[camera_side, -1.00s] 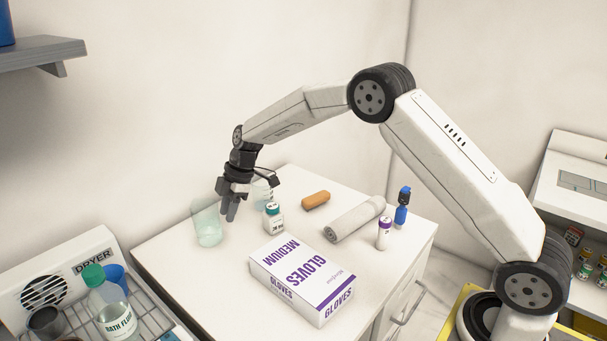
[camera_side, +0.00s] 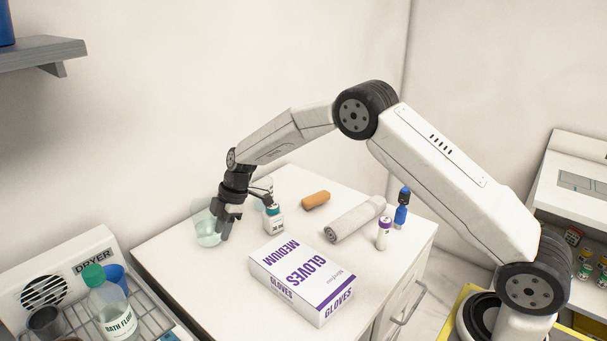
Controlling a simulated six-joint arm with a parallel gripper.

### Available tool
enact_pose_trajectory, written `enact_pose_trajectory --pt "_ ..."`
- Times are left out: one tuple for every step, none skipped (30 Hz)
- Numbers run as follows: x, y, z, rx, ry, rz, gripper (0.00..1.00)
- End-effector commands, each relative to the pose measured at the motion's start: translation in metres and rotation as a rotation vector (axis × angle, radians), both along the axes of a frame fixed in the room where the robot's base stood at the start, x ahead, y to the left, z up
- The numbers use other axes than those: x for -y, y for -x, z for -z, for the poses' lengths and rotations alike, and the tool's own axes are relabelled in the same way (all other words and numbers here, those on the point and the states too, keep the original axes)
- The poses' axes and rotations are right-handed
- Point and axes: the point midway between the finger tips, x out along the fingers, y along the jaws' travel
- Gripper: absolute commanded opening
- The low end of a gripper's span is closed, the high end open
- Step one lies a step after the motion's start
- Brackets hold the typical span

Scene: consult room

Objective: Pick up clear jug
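The clear jug (camera_side: 204,232) is a pale greenish, see-through vessel standing upright near the left edge of the white cabinet top. My gripper (camera_side: 219,230) points down at the jug's right side, low over the surface, with its dark fingers overlapping the jug in the picture. One finger shows in front at the jug's right edge. I cannot tell whether the fingers touch the jug or whether they are apart. Another clear vessel (camera_side: 264,186) stands behind my gripper, partly hidden.
A small white bottle (camera_side: 274,222) stands close to the right of my gripper. The gloves box (camera_side: 303,279) lies in front. An orange-brown item (camera_side: 316,200), a rolled towel (camera_side: 355,220), a purple-capped tube (camera_side: 384,234) and a blue bottle (camera_side: 402,210) are further right. A dryer rack (camera_side: 75,327) is at lower left.

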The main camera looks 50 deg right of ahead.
Motion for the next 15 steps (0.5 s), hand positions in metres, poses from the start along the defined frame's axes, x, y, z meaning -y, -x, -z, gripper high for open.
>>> enact_pose_trajectory --pt "0.0001 0.0000 -0.0002 0.000 0.000 0.000 0.33" --pt "0.0001 0.0000 -0.0002 0.000 0.000 0.000 0.33" --pt "0.0001 0.0000 -0.0002 0.000 0.000 0.000 0.33" --pt "0.0001 0.0000 -0.0002 0.000 0.000 0.000 0.33" --pt "0.0001 0.0000 -0.0003 0.000 0.000 0.000 0.33" --pt "0.0001 0.0000 -0.0003 0.000 0.000 0.000 0.27" --pt "0.0001 0.0000 -0.0003 0.000 0.000 0.000 0.18" --pt "0.0001 0.0000 -0.0003 0.000 0.000 0.000 0.08" --pt "0.0001 0.0000 -0.0003 0.000 0.000 0.000 0.00" --pt "0.0001 0.0000 -0.0003 0.000 0.000 0.000 0.00" --pt "0.0001 0.0000 -0.0003 0.000 0.000 0.000 0.00" --pt "0.0001 0.0000 -0.0003 0.000 0.000 0.000 0.00" --pt "0.0001 0.0000 -0.0003 0.000 0.000 0.000 0.00" --pt "0.0001 0.0000 -0.0003 0.000 0.000 0.000 0.00" --pt "0.0001 0.0000 -0.0003 0.000 0.000 0.000 0.00"
